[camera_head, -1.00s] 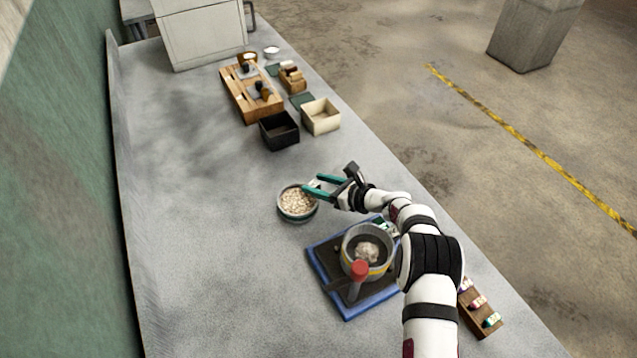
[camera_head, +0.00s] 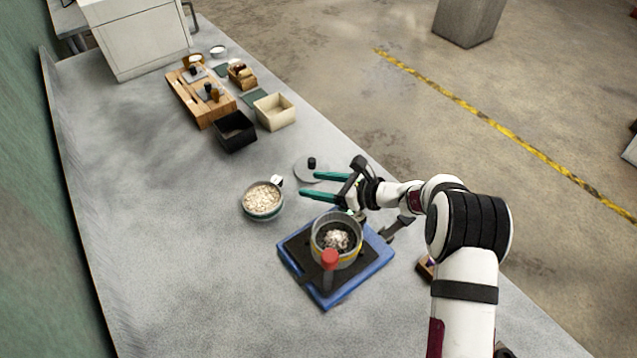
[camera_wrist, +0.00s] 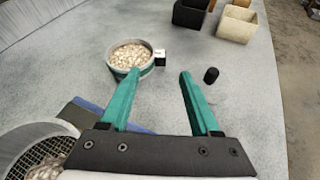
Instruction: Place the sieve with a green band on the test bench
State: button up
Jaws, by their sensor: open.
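The sieve with a green band (camera_head: 262,201) stands upright on the grey test bench (camera_head: 150,230) and is full of pale grains. A small white tab with a dark face sticks out from its rim. It also shows in the wrist view (camera_wrist: 131,58), just beyond my left finger. My gripper (camera_head: 308,185) is open and empty, with teal fingers, to the right of the sieve and apart from it. In the wrist view the open fingers (camera_wrist: 154,88) point toward the bench, with nothing between them.
A pot with a yellow band (camera_head: 336,240) and mesh inside stands on a blue-edged base (camera_head: 297,268) near my gripper. A round lid with a black knob (camera_head: 311,163) lies beyond my fingers. Black (camera_head: 235,131) and cream (camera_head: 274,111) boxes stand farther back. The bench's left side is clear.

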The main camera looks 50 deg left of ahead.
jog(key=d+r+n+t+h, duration=0.1)
jog(key=d+r+n+h, duration=0.15)
jog(key=d+r, duration=0.7)
jog(key=d+r+n+t+h, duration=0.1)
jog(key=d+r+n, duration=0.35)
jog(key=d, duration=0.85)
jog(key=s+d+t+h, duration=0.1)
jog(key=s+d, duration=0.3)
jog(key=d, duration=0.4)
jog(key=s+d+n+t+h, duration=0.1)
jog(key=s+d+h, duration=0.2)
jog(key=s+d, duration=0.2)
jog(key=s+d+t+h, duration=0.1)
jog(key=s+d+h, duration=0.2)
jog(key=d, duration=0.8)
jog(key=shift+s+d+r+n, duration=0.15)
jog(key=shift+s+r+n, duration=0.25)
jog(key=shift+s, duration=0.35)
